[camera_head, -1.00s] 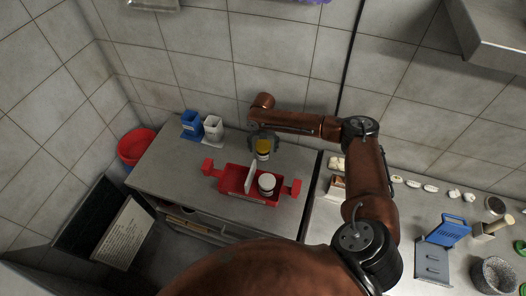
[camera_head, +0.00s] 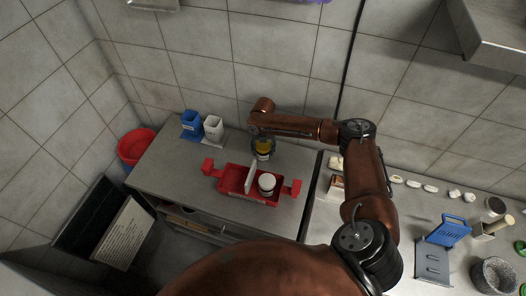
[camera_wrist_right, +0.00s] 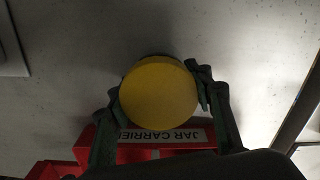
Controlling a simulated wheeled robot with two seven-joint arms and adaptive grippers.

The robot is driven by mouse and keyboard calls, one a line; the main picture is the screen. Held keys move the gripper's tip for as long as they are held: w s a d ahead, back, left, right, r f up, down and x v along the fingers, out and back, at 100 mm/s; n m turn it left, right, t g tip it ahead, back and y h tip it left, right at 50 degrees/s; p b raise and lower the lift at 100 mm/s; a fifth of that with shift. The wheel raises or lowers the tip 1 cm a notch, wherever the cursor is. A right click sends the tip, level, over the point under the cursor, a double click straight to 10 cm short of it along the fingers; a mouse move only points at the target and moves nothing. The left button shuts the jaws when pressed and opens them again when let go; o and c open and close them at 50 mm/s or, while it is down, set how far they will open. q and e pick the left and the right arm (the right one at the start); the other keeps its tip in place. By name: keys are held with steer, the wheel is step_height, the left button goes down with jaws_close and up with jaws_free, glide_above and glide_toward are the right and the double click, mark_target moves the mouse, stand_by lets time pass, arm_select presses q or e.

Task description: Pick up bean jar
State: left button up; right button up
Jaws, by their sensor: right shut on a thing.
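A jar with a yellow lid (camera_head: 263,146) stands on the steel counter behind the red carrier. I take it for the bean jar; no label on it can be read. In the wrist view its round yellow lid (camera_wrist_right: 159,93) fills the space between my fingers. My right gripper (camera_head: 262,141) reaches down over it from above, with one finger on each side, shut on the jar. The jar looks upright, and I cannot tell whether it is clear of the counter. My left gripper is not in view.
The red jar carrier (camera_head: 232,178), with a white divider and a white-lidded jar (camera_head: 267,183), sits just in front. Blue (camera_head: 191,121) and white (camera_head: 213,127) holders stand to the left. A red bucket (camera_head: 136,145) is beyond the counter's left end.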

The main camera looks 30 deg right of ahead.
steer(key=shift+c, duration=0.8)
steer(key=shift+r, duration=0.15)
